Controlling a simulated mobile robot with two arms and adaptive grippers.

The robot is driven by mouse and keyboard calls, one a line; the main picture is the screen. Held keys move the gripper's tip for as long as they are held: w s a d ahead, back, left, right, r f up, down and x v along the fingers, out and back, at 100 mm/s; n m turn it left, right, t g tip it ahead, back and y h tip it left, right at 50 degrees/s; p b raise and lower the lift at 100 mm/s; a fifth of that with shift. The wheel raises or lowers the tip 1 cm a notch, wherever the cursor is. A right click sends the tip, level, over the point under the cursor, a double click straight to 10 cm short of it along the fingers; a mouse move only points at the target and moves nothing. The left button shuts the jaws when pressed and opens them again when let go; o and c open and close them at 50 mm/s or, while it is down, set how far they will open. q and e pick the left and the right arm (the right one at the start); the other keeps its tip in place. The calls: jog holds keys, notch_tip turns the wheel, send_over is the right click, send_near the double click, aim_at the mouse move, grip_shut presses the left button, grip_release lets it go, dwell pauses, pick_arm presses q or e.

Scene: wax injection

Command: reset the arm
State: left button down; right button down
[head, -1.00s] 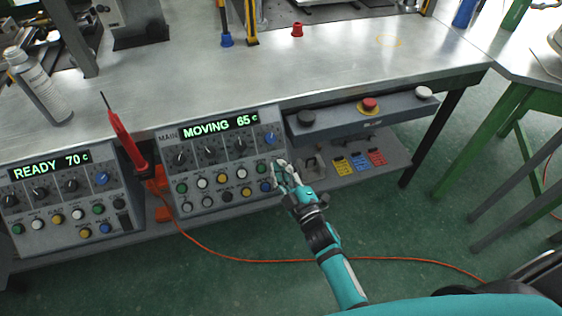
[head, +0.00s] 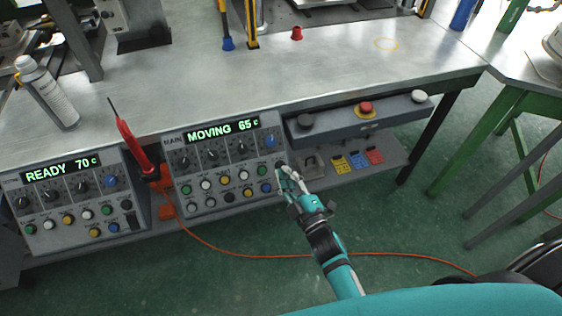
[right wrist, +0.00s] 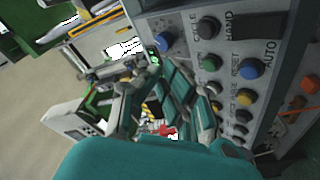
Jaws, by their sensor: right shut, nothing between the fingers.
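My right gripper (head: 284,172) is shut and empty. It is in front of the right edge of the main control panel (head: 222,203), whose display reads "MOVING 65 c". In the right wrist view the gripper (right wrist: 160,75) shows close to the panel's coloured buttons (right wrist: 250,68). I cannot tell from these frames whether the fingertips touch the panel. My left gripper is not in view.
A second panel (head: 60,198) reads "READY 70 c" at the left. A red soldering-iron-like tool (head: 132,147) stands between the panels. A grey box with a red button (head: 365,109) is under the bench (head: 330,65). An orange cable (head: 240,256) crosses the green floor.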

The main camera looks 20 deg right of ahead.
dwell(0.8)
jog(key=s+d+f+m+g+h, duration=0.1)
jog(key=s+f+m+g, duration=0.4)
jog(key=f, duration=1)
jog(key=s+d+f+m+g+h, duration=0.1)
jog(key=s+f+g, duration=0.4)
jog(key=s+f, duration=0.85)
jog(key=s+d+f+m+g, duration=0.2)
jog(key=s+f, duration=0.5)
jog(key=s, duration=0.4)
jog(key=s+d+f+m+g+h, duration=0.1)
jog(key=s+d+f+m+g, duration=0.1)
jog(key=s+d+f+g, duration=0.3)
jog(key=s+f, duration=0.3)
jog(key=s, duration=0.4)
jog(key=shift+d+g, duration=0.2)
jog(key=shift+g, duration=0.2)
jog(key=shift+f, duration=0.1)
dwell(1.6)
